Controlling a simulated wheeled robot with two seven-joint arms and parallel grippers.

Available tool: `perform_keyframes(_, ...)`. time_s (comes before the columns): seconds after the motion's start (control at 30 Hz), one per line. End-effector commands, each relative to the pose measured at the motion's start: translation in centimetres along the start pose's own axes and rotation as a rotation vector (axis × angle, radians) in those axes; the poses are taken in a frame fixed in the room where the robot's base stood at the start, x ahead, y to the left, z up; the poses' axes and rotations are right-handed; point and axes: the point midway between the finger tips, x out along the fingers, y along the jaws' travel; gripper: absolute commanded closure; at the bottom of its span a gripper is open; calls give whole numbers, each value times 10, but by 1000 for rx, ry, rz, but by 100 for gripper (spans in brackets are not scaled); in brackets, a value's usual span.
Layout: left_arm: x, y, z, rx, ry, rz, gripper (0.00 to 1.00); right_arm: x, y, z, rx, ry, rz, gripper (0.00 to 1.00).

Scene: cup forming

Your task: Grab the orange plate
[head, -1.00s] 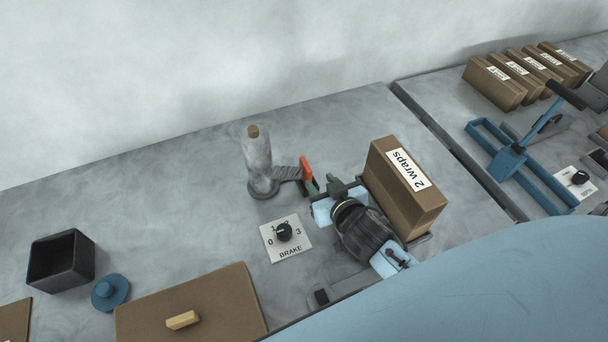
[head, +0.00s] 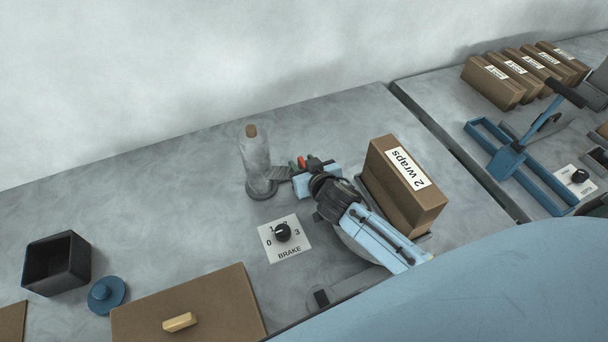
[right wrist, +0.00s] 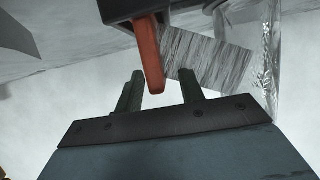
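The orange plate (head: 301,162) is a small upright orange-red piece beside the ribbed grey strip coming off the wrapped roll (head: 256,162). In the right wrist view the orange plate (right wrist: 150,55) hangs down from a dark block, its lower end showing between my fingers. My right gripper (head: 303,166) is at the plate, partly hiding it in the head view. In the right wrist view the right gripper (right wrist: 160,92) has its two dark green fingers apart, with gaps on both sides of the plate. I cannot tell whether either finger touches it. My left gripper is not in view.
A brown "2 wraps" box (head: 398,190) stands just right of my right gripper. A brake dial panel (head: 286,246) lies in front of the roll. A dark open box (head: 57,262), a blue knobbed disc (head: 107,294) and a brown lidded board (head: 200,312) are at left.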

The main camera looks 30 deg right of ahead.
Motion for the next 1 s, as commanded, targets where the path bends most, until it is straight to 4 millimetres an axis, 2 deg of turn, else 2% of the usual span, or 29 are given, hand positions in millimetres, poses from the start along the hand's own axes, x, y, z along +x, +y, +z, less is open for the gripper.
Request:
perform_keyframes(0.13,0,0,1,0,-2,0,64,0,0,0,0,1,0,63)
perform_keyframes(0.4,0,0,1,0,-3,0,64,0,0,0,0,1,0,98)
perform_keyframes(0.43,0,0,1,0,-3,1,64,0,0,0,0,1,0,100)
perform_keyframes(0.77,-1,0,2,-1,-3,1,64,-1,0,-4,0,3,-1,100)
perform_keyframes(0.87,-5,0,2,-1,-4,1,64,-6,0,-14,0,4,0,100)
perform_keyframes(1.0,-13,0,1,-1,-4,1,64,-16,0,-40,1,6,-1,100)
